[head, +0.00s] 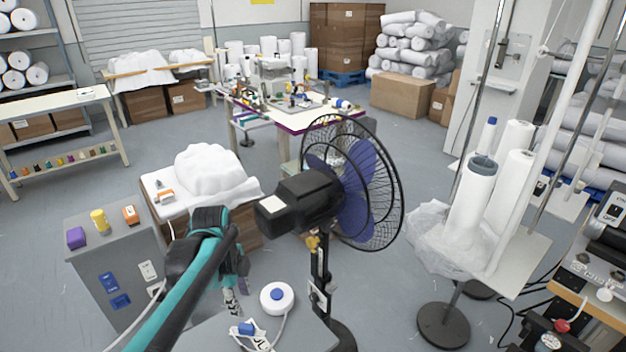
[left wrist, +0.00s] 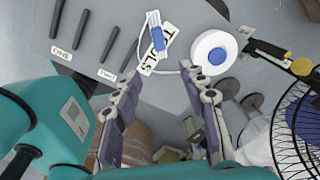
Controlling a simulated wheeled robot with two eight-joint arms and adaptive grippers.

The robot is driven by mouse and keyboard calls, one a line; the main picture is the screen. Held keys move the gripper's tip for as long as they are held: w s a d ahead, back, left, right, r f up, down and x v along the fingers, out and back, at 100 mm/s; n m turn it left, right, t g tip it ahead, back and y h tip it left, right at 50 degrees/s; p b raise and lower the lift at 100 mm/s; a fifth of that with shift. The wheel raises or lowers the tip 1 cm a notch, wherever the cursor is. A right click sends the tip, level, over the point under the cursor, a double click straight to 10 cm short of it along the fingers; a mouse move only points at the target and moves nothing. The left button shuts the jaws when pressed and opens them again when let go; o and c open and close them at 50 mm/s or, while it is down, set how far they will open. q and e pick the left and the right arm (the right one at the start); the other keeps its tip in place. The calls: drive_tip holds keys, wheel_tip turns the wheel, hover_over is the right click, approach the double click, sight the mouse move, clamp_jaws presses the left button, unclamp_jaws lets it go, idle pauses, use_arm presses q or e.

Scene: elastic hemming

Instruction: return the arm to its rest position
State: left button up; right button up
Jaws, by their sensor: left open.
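My left arm (head: 180,300), teal and black, comes in from the bottom left of the head view and bends at a black and teal joint. My left gripper (head: 230,297) hangs down below that joint, partly hidden by the arm. In the left wrist view the gripper (left wrist: 160,105) shows two separated grey-purple fingers, open with nothing between them. It is over a grey surface (head: 205,338) that bears a white round device with a blue centre (head: 277,297) and a blue-and-white item (head: 247,330) near a "TOOLS" label. My right gripper is in neither view.
A black fan (head: 355,195) stands close to the right of the arm. A grey cabinet (head: 110,265) with small coloured items is at the left. A table with white cloth (head: 205,180) stands behind the arm. Several dark rods (left wrist: 68,38) lie on the grey surface.

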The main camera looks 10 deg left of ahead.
use_arm(q)
drive_tip(key=s+d+n+t, duration=0.6)
drive_tip(key=s+d+n, duration=0.3)
drive_tip(key=n, duration=0.7)
drive_tip(key=shift+s+d+r+n+y, duration=0.2)
drive_tip(key=shift+s+d+n+y, duration=0.15)
drive_tip(key=shift+s, duration=0.25)
